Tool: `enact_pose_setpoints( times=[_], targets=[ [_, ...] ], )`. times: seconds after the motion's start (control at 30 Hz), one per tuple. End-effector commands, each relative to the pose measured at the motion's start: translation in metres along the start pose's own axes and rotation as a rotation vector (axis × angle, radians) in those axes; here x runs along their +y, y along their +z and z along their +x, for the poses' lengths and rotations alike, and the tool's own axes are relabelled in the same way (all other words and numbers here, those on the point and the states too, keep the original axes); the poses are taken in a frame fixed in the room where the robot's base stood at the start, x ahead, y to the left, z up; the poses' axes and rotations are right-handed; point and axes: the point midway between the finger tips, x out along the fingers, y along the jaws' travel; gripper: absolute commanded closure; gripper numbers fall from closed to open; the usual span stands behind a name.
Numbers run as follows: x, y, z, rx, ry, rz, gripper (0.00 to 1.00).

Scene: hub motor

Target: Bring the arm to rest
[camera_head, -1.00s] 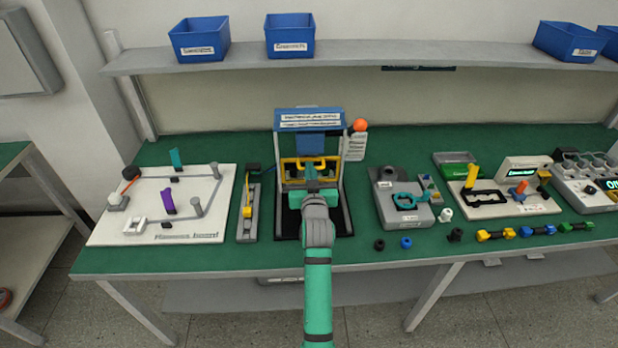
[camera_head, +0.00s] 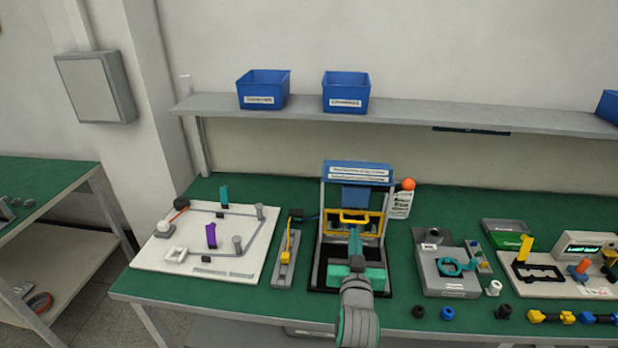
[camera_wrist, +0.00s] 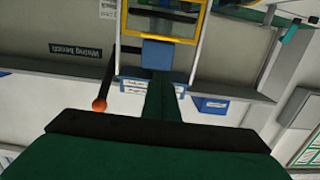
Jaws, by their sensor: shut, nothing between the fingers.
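My gripper (camera_head: 355,243) is in front of the blue-topped press stand (camera_head: 358,170), pointing toward its yellow guard frame (camera_head: 354,216). Its fingers look closed together, with nothing held. My wrist and grey arm link come up from the bottom of the head view and hide part of the stand's dark base. In the wrist view the fingers (camera_wrist: 162,98) show as one dark green strip in front of the blue block. The yellow frame (camera_wrist: 160,38) is at the top there. I cannot tell whether the fingertips touch anything.
A white board with pegs (camera_head: 160,258) and a grey slide fixture (camera_head: 287,262) lie to the left. A grey box with a teal ring (camera_head: 450,287) is to the right. Blue bins (camera_head: 346,93) stand on the shelf above. Another bench (camera_head: 40,190) stands far left.

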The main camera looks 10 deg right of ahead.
Motion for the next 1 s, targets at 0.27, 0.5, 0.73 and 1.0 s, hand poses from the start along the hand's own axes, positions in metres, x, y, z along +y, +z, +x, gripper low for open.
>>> enact_pose_setpoints(
  times=[0.27, 0.5, 0.73, 1.0],
  targets=[
    [-0.018, 0.044, -0.027, -0.021, -0.018, 0.0, 1.0],
    [-0.05, 0.113, -0.089, -0.047, -0.06, -0.003, 1.0],
    [-0.075, 0.164, -0.159, -0.072, -0.104, -0.008, 1.0],
    [-0.093, 0.204, -0.247, -0.1, -0.159, -0.019, 1.0]
  ],
)
